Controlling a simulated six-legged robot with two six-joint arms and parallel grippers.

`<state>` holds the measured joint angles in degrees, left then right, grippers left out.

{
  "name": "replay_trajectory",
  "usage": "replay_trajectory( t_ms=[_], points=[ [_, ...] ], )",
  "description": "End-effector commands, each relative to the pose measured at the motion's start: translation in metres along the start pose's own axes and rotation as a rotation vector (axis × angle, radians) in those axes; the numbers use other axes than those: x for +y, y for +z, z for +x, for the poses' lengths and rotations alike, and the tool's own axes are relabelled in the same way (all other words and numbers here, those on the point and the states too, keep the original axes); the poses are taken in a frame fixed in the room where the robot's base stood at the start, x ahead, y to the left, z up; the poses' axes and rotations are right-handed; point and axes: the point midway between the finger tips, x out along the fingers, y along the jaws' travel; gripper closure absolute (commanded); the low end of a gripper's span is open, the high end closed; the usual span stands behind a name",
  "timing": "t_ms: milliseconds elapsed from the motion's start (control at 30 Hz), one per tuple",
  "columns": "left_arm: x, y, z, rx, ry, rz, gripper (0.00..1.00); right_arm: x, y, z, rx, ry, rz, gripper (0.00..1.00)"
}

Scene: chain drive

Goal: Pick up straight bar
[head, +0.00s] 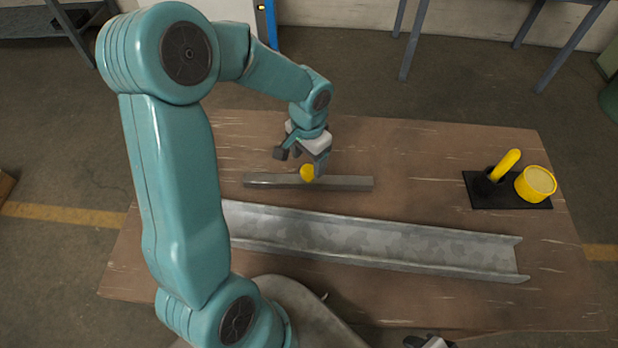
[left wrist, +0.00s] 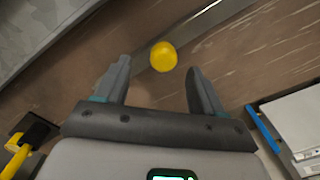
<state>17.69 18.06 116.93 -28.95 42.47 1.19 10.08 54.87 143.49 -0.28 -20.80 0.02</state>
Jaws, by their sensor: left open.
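The straight bar (head: 345,183) is a grey metal bar lying flat on the wooden table, left of the table's middle. A yellow round knob (head: 307,173) sits at the bar's middle. My left gripper (head: 301,163) is above the bar, close to the knob. In the left wrist view the left gripper (left wrist: 160,80) has its two fingers spread apart and empty. The yellow knob (left wrist: 163,56) shows just beyond and between the fingertips, with the bar (left wrist: 210,20) running diagonally behind it. At the bottom edge of the head view, a small part of my right gripper (head: 428,342) shows.
A long grey metal channel (head: 370,240) lies across the wooden table (head: 420,150), nearer to me than the bar. A black base (head: 510,203) with a yellow handle (head: 508,164) and a yellow cup (head: 535,184) stands at the right. The table's back middle is clear.

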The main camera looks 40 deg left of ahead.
Motion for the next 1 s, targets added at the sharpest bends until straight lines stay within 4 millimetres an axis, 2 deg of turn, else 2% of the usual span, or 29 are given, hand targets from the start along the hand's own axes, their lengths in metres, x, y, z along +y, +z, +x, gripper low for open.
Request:
replay_trajectory(
  t_ms=[167, 400, 667, 700, 767, 900, 1000],
  points=[
    [-0.002, -0.002, 0.013, -0.005, 0.001, -0.001, 0.31, -0.003, 0.0, -0.007, -0.001, 0.0, 0.0, 0.57],
    [-0.005, -0.006, 0.05, -0.004, 0.001, -0.001, 0.31, -0.006, 0.0, -0.017, 0.0, 0.0, 0.0, 0.57],
    [-0.005, -0.007, 0.056, 0.001, 0.0, -0.002, 0.31, -0.006, 0.001, -0.017, -0.001, 0.0, 0.0, 0.57],
    [-0.005, -0.007, 0.056, 0.001, 0.0, -0.002, 0.35, -0.006, 0.001, -0.017, -0.001, 0.0, 0.0, 0.57],
    [-0.005, -0.007, 0.056, 0.001, 0.0, -0.002, 0.54, -0.006, 0.001, -0.017, -0.001, 0.0, 0.0, 0.57],
    [-0.005, -0.007, 0.056, 0.001, 0.0, -0.001, 1.0, -0.006, 0.001, -0.017, 0.0, 0.0, 0.0, 0.57],
    [-0.005, -0.007, 0.056, 0.001, 0.0, -0.001, 1.0, -0.006, 0.001, -0.017, 0.0, 0.0, 0.0, 0.57]
  ],
)
